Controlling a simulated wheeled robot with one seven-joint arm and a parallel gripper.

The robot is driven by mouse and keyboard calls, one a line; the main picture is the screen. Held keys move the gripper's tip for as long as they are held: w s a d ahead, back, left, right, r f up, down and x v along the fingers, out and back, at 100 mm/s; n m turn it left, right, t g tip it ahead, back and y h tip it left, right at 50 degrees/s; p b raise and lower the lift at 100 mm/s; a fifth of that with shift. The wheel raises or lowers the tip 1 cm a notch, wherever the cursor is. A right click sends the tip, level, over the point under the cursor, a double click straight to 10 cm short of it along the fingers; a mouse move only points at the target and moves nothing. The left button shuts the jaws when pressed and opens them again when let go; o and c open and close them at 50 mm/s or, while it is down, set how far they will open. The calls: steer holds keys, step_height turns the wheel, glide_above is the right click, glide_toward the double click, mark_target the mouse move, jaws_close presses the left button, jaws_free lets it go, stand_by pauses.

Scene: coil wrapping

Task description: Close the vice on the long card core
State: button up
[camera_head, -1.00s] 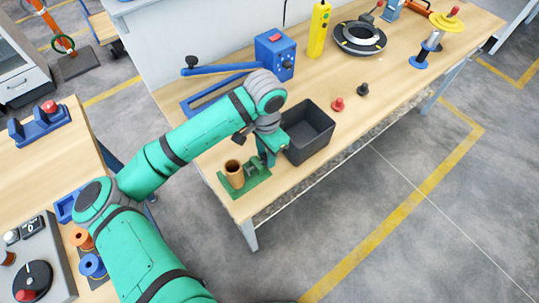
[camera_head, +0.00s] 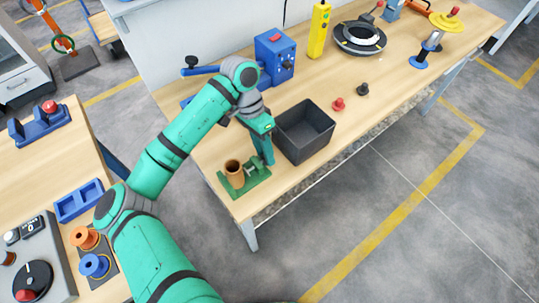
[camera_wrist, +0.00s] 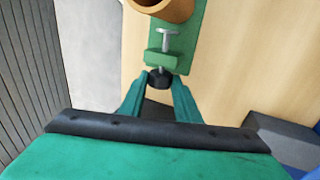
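The green vice (camera_head: 256,188) lies near the front left corner of the bench. The brown card core (camera_head: 233,170) stands upright on it, a hollow tube open at the top. In the wrist view the core (camera_wrist: 158,8) is at the top edge, with the vice's metal screw and pad (camera_wrist: 167,38) just below it. The black knob (camera_wrist: 159,79) at the screw's near end sits between my fingertips. My gripper (camera_head: 266,160) appears shut on it, a finger against each side.
A dark open bin (camera_head: 306,130) stands close to the right of my gripper. A blue box (camera_head: 275,55) with a long blue lever is behind. A red piece (camera_head: 338,104) and a black piece (camera_head: 362,89) stand right of the bin. Bare bench lies left of the vice.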

steer(key=shift+o, duration=0.6)
steer(key=shift+s+d+t+y, duration=0.2)
steer(key=shift+t+y, duration=0.15)
steer(key=shift+t, duration=0.15)
steer(key=shift+s+d+t+y, duration=0.1)
steer(key=shift+d+t+y, duration=0.05)
steer(key=shift+t+y, duration=0.6)
steer(key=shift+t, duration=0.15)
steer(key=shift+a, duration=0.15)
steer(key=shift+s, duration=0.15)
steer(key=shift+s+d+t+y, duration=0.25)
steer(key=shift+t+y, duration=0.35)
steer(key=shift+t, duration=0.2)
steer(key=shift+d+t+y, duration=0.1)
steer(key=shift+t+y, duration=0.4)
steer(key=shift+t, duration=0.3)
